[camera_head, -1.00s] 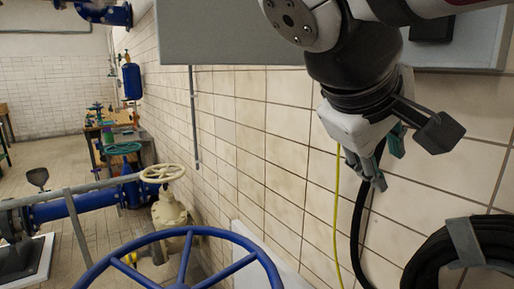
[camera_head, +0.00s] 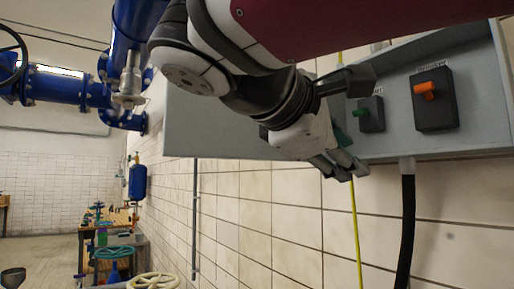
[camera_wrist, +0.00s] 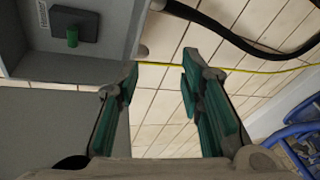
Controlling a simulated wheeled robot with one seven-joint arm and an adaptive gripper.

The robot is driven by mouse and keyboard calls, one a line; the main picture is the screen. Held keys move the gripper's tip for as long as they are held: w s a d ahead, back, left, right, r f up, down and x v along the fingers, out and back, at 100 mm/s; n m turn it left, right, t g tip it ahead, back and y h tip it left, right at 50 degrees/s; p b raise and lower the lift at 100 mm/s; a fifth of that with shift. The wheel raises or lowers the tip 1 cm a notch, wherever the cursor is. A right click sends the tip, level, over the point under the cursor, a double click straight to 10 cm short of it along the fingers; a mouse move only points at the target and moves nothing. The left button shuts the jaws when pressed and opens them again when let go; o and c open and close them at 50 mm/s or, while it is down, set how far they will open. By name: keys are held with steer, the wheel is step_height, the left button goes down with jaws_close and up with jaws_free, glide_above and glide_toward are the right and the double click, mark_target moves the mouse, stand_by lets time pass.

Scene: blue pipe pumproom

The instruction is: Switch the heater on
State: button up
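A grey wall panel (camera_head: 480,110) carries two dark switch boxes. One has a green knob (camera_head: 362,112), the other an orange knob (camera_head: 427,90). The green knob also shows in the wrist view (camera_wrist: 72,36), at upper left; its small blurred label looks like "heater". The label above the orange knob is too small to read surely. My gripper (camera_head: 342,168) is at the panel's lower edge, below and left of the green knob, partly in front of the panel. In the wrist view my gripper (camera_wrist: 160,78) is open and empty, its green-padded fingers apart from the knob.
A black cable (camera_head: 407,215) hangs from the panel's underside, and a yellow cable (camera_head: 356,235) runs down the tiled wall. Blue pipes (camera_head: 75,90) are at upper left. A cream handwheel (camera_head: 153,281) is at the bottom. The wall below the panel is mostly clear.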

mark_target(359, 112)
steer(key=a+r+n+t+h+b, duration=0.2)
steer(key=a+r+n+h+b, duration=0.15)
steer(key=r, duration=0.55)
steer(key=shift+y, duration=0.25)
steer(key=b+x, duration=0.1)
steer(key=x, duration=1.3)
steer(key=shift+w+d+f, duration=0.15)
